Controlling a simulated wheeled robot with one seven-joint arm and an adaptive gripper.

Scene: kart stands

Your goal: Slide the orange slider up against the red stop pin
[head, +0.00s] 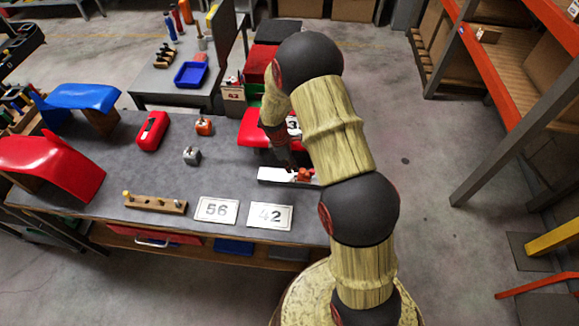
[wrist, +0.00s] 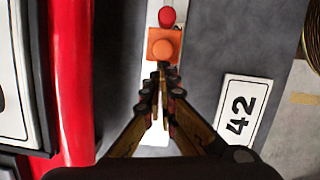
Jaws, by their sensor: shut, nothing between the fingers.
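The orange slider (wrist: 164,46), a square block with a round knob, sits on a white track (wrist: 155,140) in the wrist view. The red stop pin (wrist: 166,16) stands just beyond it at the top of that view. The slider's far edge is very close to the pin; I cannot tell whether they touch. My gripper (wrist: 161,78) is shut and empty, its fingertips over the track at the slider's near side. In the head view the white track (head: 272,175) lies near the bench's right edge, and my arm hides part of it.
Number plates 56 (head: 217,211) and 42 (head: 270,215) lie in front of the track. A red panel (head: 254,130) stands close behind it. A wooden peg strip (head: 155,203), a red case (head: 152,131) and small blocks are farther left on the grey bench.

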